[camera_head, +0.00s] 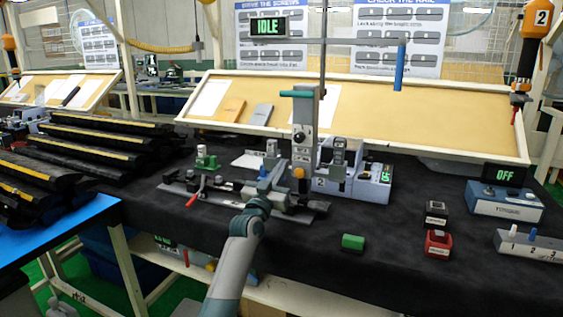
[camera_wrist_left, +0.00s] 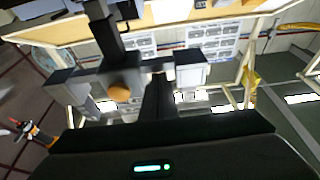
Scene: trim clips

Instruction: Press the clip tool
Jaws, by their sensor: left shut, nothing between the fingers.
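The clip tool (camera_head: 304,125) is an upright grey press with a teal handle at its top, standing on the dark bench in the middle of the head view. A round orange-brown knob (camera_head: 298,172) sits low on its front; an orange knob on a grey block (camera_wrist_left: 120,92) also shows in the wrist view. My left gripper (camera_head: 272,182) is low beside the press's base, its fingers shut and empty. Whether it touches the press I cannot tell. In the wrist view the shut dark fingers (camera_wrist_left: 158,100) point away from the camera. My right gripper is not in view.
A red-handled clamp fixture (camera_head: 195,192) lies left of the press. A blue-grey box (camera_head: 372,183) stands to its right. A green block (camera_head: 352,242) and a red device (camera_head: 438,243) lie on the front bench. Black trim parts (camera_head: 90,140) are stacked left.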

